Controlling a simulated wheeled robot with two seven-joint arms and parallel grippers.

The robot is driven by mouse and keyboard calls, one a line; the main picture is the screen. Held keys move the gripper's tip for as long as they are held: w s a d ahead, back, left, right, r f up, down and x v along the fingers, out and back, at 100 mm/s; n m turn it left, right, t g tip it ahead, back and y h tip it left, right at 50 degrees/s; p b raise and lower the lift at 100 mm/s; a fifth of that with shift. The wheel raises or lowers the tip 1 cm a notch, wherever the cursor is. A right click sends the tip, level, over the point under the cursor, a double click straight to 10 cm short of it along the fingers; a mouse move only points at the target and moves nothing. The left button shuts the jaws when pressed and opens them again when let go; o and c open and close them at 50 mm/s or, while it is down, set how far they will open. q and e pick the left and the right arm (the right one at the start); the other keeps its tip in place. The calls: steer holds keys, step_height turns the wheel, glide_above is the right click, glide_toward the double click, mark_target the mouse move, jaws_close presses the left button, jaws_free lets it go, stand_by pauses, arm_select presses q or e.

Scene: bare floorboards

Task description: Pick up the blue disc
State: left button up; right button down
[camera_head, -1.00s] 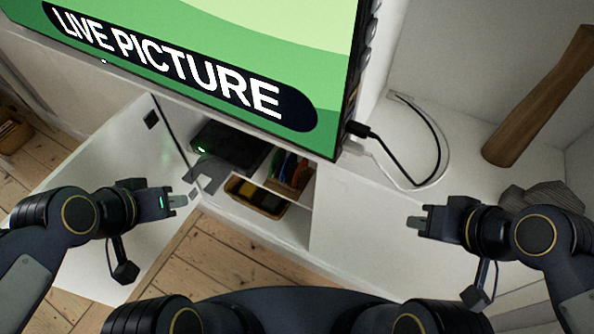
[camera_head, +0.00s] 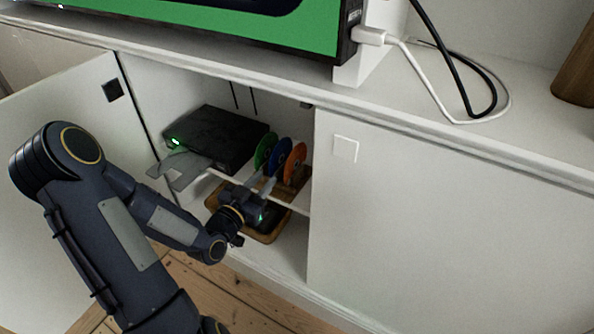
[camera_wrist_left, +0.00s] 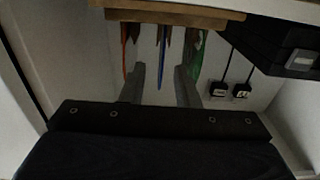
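The blue disc (camera_head: 279,157) stands upright in a wooden rack (camera_head: 297,184) on a shelf inside the open cabinet, between a green disc (camera_head: 264,150) and an orange-red disc (camera_head: 295,160). My left gripper (camera_head: 268,186) is inside the cabinet just in front of the discs. In the left wrist view, the blue disc (camera_wrist_left: 164,62) shows edge-on between the two spread fingers of the left gripper (camera_wrist_left: 159,80), with a gap on each side. I cannot tell how far it reaches between them. My right gripper is not in view.
A black box with a green light (camera_head: 215,138) stands left of the discs. The closed door panel (camera_head: 440,215) is at the right. A wooden tray (camera_head: 252,236) lies below the shelf.

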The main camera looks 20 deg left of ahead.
mark_target(276, 163)
arm_select(q)
steer(key=w, duration=0.2)
steer(key=w+b, duration=0.1)
steer(key=w, duration=0.4)
steer(key=shift+w+d+r+b, duration=0.15)
steer(key=shift+w+r+b, duration=0.05)
steer(key=shift+r+b, duration=0.15)
jaws_close()
